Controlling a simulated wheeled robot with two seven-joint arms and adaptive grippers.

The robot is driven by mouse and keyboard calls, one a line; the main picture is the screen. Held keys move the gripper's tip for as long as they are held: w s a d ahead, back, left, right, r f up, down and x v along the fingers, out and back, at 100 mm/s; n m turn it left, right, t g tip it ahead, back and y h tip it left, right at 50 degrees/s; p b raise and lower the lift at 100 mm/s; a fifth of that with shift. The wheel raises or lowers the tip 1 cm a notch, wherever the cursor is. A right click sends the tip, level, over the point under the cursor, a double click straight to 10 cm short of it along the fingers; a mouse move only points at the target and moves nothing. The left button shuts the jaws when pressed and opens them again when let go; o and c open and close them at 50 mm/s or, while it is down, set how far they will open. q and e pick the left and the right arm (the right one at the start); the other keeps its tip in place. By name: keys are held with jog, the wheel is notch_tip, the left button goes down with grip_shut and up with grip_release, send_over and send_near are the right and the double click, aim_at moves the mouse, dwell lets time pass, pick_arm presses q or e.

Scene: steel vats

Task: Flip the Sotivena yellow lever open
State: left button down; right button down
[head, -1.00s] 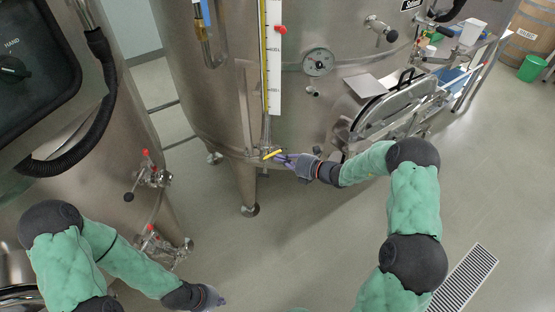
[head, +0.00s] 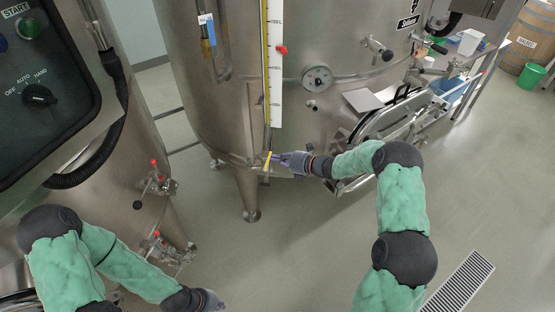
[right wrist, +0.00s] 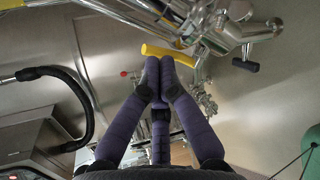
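The yellow lever (head: 267,161) sits on a valve at the low front of the large steel vat (head: 225,110), below the level gauge. In the head view it stands nearly upright in the picture. My right gripper (head: 281,159) is just right of it. In the right wrist view the yellow lever (right wrist: 168,55) lies across the tips of my right gripper (right wrist: 160,62). Its fingers are together with nothing visible between them, and the tips seem to touch the lever's edge. My left gripper (head: 208,299) is at the bottom, far from the lever; its fingers are unclear.
A white and yellow level gauge (head: 274,70) rises above the valve. A steel hatch (head: 385,112) juts out right of my right gripper. Another vat with red-handled valves (head: 154,163) stands left. A black-handled valve (right wrist: 246,65) shows in the wrist view. Open floor lies in front.

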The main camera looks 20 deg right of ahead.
jog(key=v, duration=1.2)
